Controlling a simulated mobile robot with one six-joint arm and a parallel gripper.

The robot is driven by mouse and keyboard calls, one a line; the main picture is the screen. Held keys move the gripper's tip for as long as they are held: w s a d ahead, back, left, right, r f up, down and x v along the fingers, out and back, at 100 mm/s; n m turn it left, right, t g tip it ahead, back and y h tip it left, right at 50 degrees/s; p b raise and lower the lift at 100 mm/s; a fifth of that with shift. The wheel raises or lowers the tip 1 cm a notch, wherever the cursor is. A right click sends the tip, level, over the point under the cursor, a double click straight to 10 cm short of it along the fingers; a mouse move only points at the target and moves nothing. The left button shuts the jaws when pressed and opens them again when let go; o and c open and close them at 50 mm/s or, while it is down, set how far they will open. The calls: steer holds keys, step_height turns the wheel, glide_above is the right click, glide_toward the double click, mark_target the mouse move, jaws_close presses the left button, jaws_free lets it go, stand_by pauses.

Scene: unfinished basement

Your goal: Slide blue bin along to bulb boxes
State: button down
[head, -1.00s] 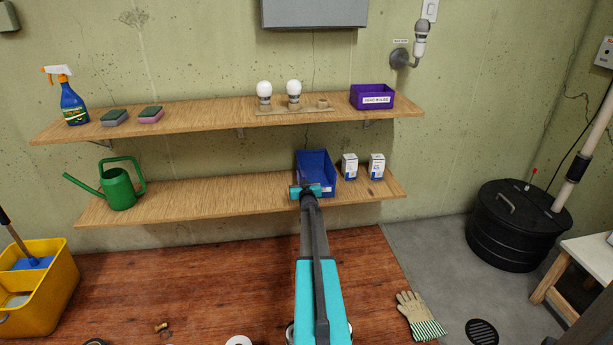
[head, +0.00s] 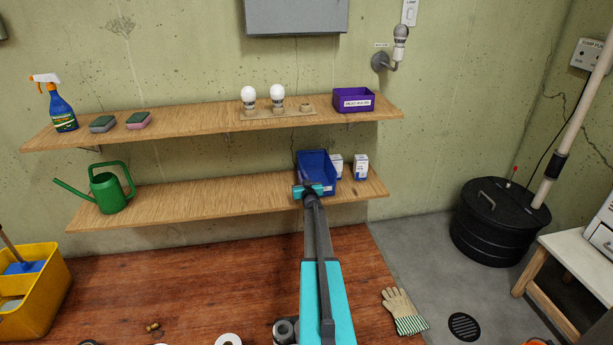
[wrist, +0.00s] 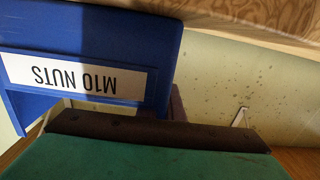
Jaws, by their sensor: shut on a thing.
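The blue bin (head: 318,166) stands on the lower shelf, right of its middle. In the wrist view the bin (wrist: 150,40) shows a white label reading "M10 NUTS", upside down. My gripper (head: 309,191) is shut on the bin's front edge; the fingertips are partly hidden. Two white and blue bulb boxes stand just right of the bin: the nearer one (head: 336,167) is partly covered by the bin's right side, and the other (head: 361,167) stands clear near the shelf's right end. I cannot tell whether bin and box touch.
The lower shelf (head: 235,194) is bare between the green watering can (head: 108,188) and the bin. The upper shelf above holds a purple bin (head: 353,100), two bulbs in a holder, sponges and a spray bottle.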

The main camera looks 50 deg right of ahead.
steer(key=shift+s+d, duration=0.3)
steer(key=shift+d, duration=0.1)
steer(key=shift+s+d, duration=0.1)
steer(key=shift+s, duration=0.05)
steer(key=c, duration=1.8)
jaws_free()
steer(key=shift+s, duration=0.1)
steer(key=shift+p+v, duration=0.35)
steer(key=shift+v, duration=6.45)
